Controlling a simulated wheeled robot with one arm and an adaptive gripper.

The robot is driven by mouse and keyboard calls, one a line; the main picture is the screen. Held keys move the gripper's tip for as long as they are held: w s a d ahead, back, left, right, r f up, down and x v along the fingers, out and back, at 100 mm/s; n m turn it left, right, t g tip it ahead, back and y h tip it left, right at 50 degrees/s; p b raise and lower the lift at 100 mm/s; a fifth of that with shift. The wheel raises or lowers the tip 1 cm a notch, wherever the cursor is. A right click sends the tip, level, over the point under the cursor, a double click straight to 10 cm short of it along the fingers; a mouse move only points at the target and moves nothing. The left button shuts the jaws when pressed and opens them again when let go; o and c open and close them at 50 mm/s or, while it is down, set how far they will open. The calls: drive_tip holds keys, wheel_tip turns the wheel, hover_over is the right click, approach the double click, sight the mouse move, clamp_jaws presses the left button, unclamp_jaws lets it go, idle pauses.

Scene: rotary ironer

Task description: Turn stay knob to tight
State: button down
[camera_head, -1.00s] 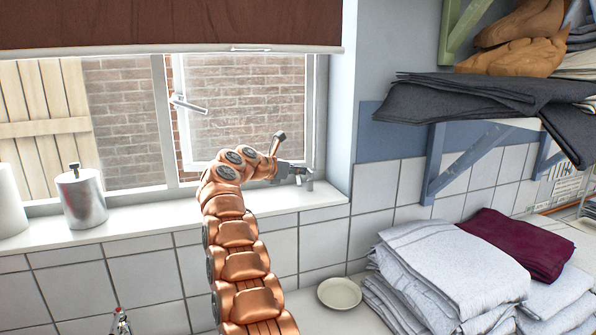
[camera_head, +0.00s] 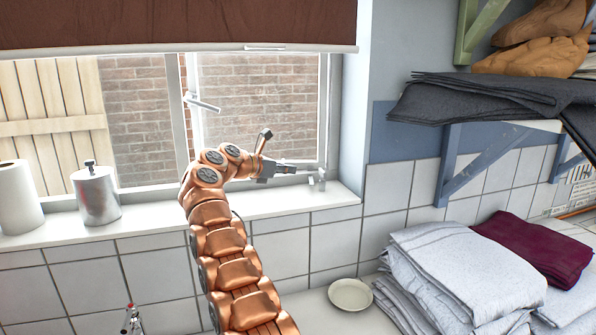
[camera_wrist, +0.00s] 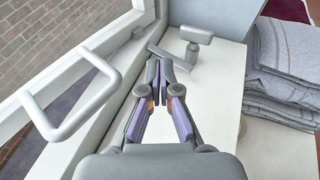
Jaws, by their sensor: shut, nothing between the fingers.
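A grey T-shaped knob (camera_wrist: 196,36) stands upright on the white window sill, past my fingertips and to their right in the wrist view. In the head view a small grey fitting (camera_head: 318,181) stands on the sill's right end, just right of my gripper (camera_head: 300,168). My gripper in the wrist view (camera_wrist: 160,64) is shut and empty, its purple-sided fingers close together above the sill. A flat grey bar (camera_wrist: 161,48) lies just beyond the fingertips; I cannot tell whether they touch it. The knob stands clear of the fingers.
A grey bent handle (camera_wrist: 72,92) projects from the window on the left. A metal canister (camera_head: 95,196) and a white paper roll (camera_head: 18,197) stand on the sill. Folded towels (camera_head: 455,270) and a small dish (camera_head: 350,294) lie below. A shelf bracket (camera_head: 470,170) is at right.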

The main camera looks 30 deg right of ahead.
drive_tip(key=a+p, duration=0.1)
drive_tip(key=a+r+p, duration=0.1)
drive_tip(key=a, duration=0.1)
drive_tip(key=w+a+r+p, duration=0.1)
drive_tip(key=shift+a, duration=0.25)
drive_tip(key=shift+w+a+p, duration=0.1)
drive_tip(key=shift+a+p, duration=0.5)
drive_tip(key=shift+a, duration=0.15)
